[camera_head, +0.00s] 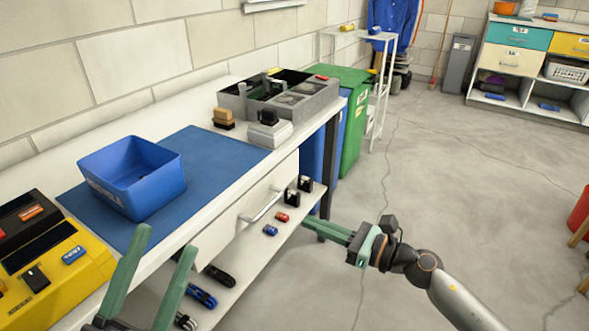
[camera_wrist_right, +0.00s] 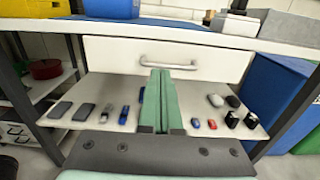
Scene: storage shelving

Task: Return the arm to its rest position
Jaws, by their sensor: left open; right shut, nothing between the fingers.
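My right arm comes in from the lower right in the head view. Its green gripper (camera_head: 308,224) is shut and empty, pointing left in front of the bench's lower shelf. In the right wrist view the shut fingers (camera_wrist_right: 161,72) point at the closed white drawer (camera_wrist_right: 120,57) and cover part of its handle. My left gripper (camera_head: 165,243) is open and empty at the lower left of the head view, in front of the bench edge. Its two green fingers point up, apart.
A blue bin (camera_head: 135,178) stands on a blue mat (camera_head: 215,158), beside a yellow case (camera_head: 65,270). A grey organizer (camera_head: 310,103) is at the bench's far end. The lower shelf (camera_head: 250,255) holds several small items. Open floor (camera_head: 470,200) lies to the right.

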